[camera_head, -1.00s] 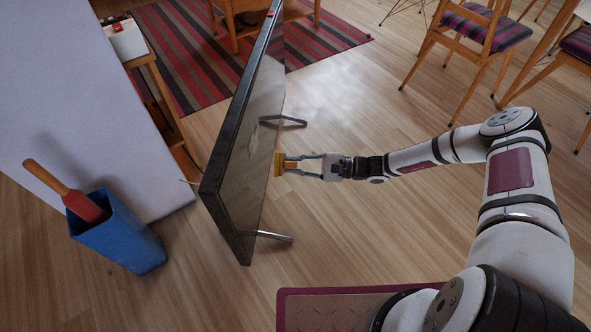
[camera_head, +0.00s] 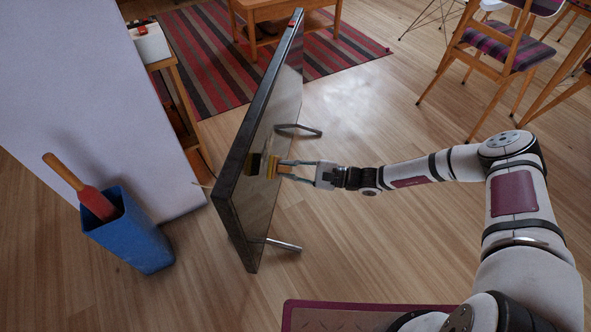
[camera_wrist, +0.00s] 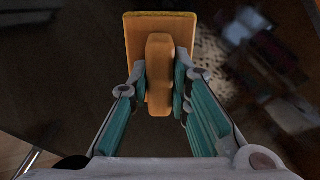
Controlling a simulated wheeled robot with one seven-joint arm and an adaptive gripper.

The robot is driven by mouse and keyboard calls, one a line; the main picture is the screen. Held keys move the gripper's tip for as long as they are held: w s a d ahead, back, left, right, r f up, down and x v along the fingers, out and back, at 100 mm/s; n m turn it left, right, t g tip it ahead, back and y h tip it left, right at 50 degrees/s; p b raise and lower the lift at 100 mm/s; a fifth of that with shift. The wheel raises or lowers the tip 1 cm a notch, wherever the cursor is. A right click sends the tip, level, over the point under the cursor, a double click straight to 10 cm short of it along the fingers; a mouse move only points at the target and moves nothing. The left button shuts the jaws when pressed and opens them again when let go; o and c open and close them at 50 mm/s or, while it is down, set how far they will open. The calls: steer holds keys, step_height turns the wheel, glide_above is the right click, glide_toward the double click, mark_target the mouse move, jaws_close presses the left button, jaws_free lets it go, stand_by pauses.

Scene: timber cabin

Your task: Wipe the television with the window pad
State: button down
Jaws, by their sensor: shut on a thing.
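The television (camera_head: 262,207) stands upright on metal feet on the floor, its glossy dark screen facing right toward my arm. My gripper (camera_head: 288,170) is shut on the window pad (camera_head: 272,166), holding it in front of the screen at about mid-height. A dark and yellow shape, seemingly the pad's reflection, shows on the screen just left of the pad. A narrow gap seems to separate pad and screen. In the wrist view the pad (camera_wrist: 160,22) is a flat yellow-orange block, its handle (camera_wrist: 160,75) between the fingers (camera_wrist: 160,88); the background there is dark and blurred.
A blue bin (camera_head: 130,235) with a red, wooden-handled tool (camera_head: 92,200) stands left of the television. A white partition (camera_head: 95,110) and a wooden side table (camera_head: 172,85) are behind. Chairs (camera_head: 500,50) stand at the upper right.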

steer(key=shift+w+a, duration=0.1)
steer(key=shift+a, duration=1.05)
stand_by(0.8)
steer(key=shift+w, duration=0.1)
